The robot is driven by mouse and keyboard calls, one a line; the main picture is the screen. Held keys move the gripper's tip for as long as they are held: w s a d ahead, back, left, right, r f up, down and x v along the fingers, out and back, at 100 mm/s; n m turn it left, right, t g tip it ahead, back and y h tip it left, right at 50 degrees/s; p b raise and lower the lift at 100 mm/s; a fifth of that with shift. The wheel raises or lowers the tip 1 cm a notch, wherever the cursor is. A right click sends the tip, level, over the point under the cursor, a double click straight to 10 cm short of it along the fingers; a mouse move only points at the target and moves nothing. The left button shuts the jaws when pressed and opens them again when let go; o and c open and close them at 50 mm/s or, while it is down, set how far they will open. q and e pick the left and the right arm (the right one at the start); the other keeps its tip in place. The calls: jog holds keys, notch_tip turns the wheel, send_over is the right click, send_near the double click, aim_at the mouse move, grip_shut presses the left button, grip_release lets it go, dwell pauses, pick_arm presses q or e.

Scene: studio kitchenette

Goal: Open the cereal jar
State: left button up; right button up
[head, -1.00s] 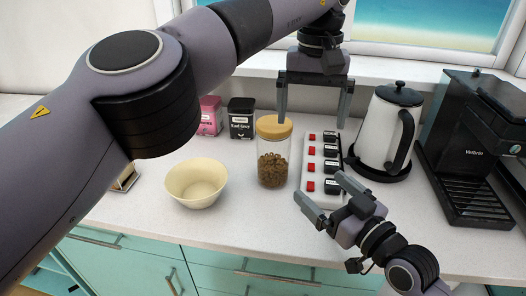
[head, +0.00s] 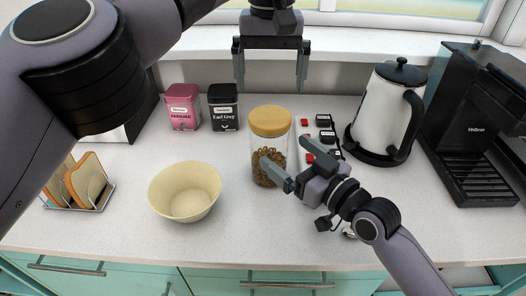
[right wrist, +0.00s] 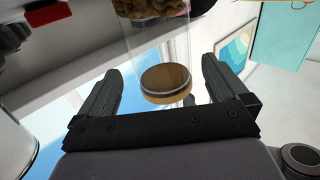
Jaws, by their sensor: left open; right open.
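The cereal jar (head: 268,144) is clear, holds brown rings and stands upright on the counter. Its round wooden lid (head: 270,121) is on. My left gripper (head: 270,78) is open and empty, fingers pointing down, above and behind the lid in the head view. My right gripper (head: 283,151) is open, and its fingers reach the jar's front right side in the picture, hiding part of the cereal. In the right wrist view the lid (right wrist: 166,82) appears between the open fingers (right wrist: 165,75), with the jar body above it; I cannot tell whether they touch it.
A cream bowl (head: 185,190) stands left of the jar, and tea tins (head: 223,107) are behind it. A switch block (head: 323,137), a white kettle (head: 383,112) and a coffee machine (head: 470,125) stand to the right. A toast rack (head: 88,185) is at far left.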

aim_at(271, 119)
jog(key=shift+x, duration=3.5)
jog(key=c, duration=1.2)
pick_arm(q)
jog(key=shift+s+d+r+n+t+y, duration=0.15)
jog(key=shift+s+n+y, duration=0.05)
jog(key=shift+s, duration=0.15)
jog(key=shift+s+d+r+n+t+y, duration=0.1)
jog(key=shift+s+d+n+t+y, duration=0.1)
jog(key=shift+s, duration=0.1)
pick_arm(e)
jog(key=shift+o, duration=0.2)
pick_arm(q)
jog(key=shift+s+d+r+n+t, duration=0.15)
jog(key=shift+s+r+n+t, duration=0.2)
jog(key=shift+s+t, duration=0.15)
jog(key=shift+s+r+n+t, duration=0.55)
jog(key=shift+s+r+t, duration=0.7)
jog(key=shift+s, duration=0.5)
jog(key=x, duration=1.2)
jog(key=shift+d+r, duration=0.1)
